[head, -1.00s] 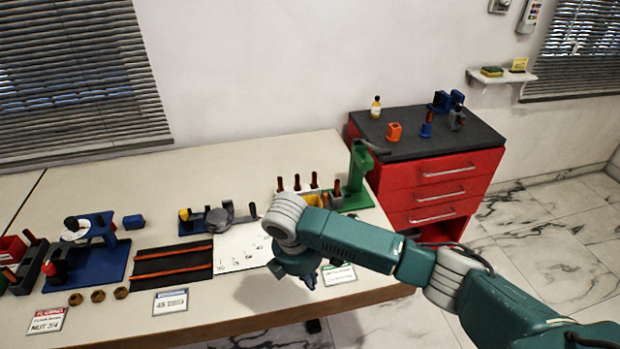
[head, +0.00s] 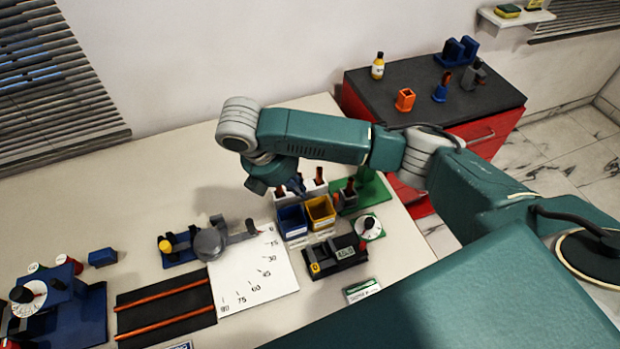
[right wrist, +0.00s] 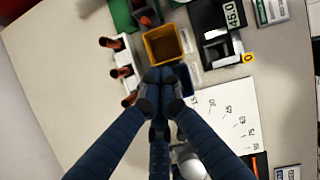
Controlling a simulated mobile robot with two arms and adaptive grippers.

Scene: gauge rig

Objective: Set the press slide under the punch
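The green press base (head: 376,188) stands at the table's right end; my right arm hides the press's upper part and punch in the head view. A dark grey block with a brown handle (head: 346,197), probably the slide, sits at the base's left side. Green also shows at the top of the right wrist view (right wrist: 122,15), next to that block (right wrist: 148,14). My right gripper (head: 290,190) hangs above the back of the blue and yellow bins. In the right wrist view its fingertips (right wrist: 163,76) are together with nothing visible between them. My left gripper is out of view.
A yellow bin (head: 320,212) and blue bin (head: 291,222) stand below the gripper, beside a white rack with brown-handled pieces (right wrist: 122,68). A black gauge (head: 337,256), a round dial (head: 369,227) and a white angle sheet (head: 255,275) lie in front. The back left table is bare.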

